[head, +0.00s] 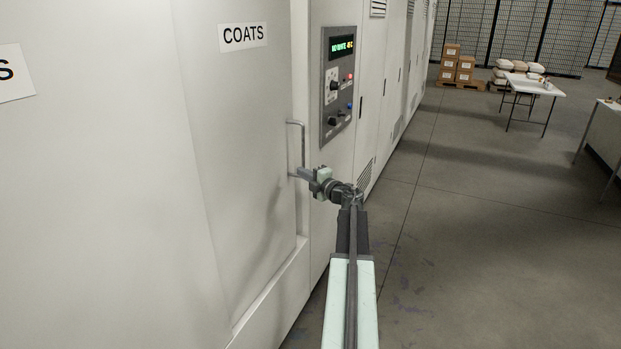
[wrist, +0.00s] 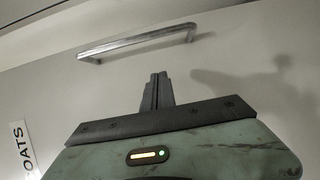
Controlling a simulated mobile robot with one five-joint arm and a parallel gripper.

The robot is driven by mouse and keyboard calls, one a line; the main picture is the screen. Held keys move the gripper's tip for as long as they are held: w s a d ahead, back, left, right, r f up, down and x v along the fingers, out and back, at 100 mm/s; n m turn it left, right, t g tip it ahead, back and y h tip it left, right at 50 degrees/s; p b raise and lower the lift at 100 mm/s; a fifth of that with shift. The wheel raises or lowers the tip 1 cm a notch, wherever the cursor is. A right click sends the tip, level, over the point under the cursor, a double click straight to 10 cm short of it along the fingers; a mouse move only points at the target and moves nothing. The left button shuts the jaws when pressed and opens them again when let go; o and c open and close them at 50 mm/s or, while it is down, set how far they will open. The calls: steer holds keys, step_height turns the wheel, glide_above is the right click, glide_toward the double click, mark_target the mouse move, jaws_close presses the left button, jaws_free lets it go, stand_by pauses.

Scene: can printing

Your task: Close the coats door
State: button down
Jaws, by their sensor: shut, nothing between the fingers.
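The coats door (head: 240,130) is a tall pale panel with a COATS label (head: 242,36) near its top. It looks about flush with the cabinet front, but I cannot tell whether a small gap is left. Its metal bar handle (head: 303,147) is on its right side and also shows in the wrist view (wrist: 135,41). My gripper (head: 297,174) is by the lower end of the handle. In the wrist view, its fingers (wrist: 158,80) are together and empty, beside the bar and not around it. I cannot tell whether the tips touch the door.
A control panel (head: 339,85) with a lit display and knobs is right of the door. Another labelled pale panel (head: 85,190) is at left. The grey floor (head: 480,240) at right is open. Tables (head: 528,86) and boxes on a pallet (head: 459,64) stand farther back.

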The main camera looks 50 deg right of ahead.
mark_target(304, 165)
steer(key=shift+w+d, duration=1)
steer(key=shift+d, duration=0.15)
steer(key=shift+w+d, duration=0.95)
steer(key=shift+d, duration=0.2)
steer(key=w+d, duration=0.2)
steer(key=d, duration=0.6)
steer(key=shift+r, duration=0.15)
steer(key=shift+d, duration=0.15)
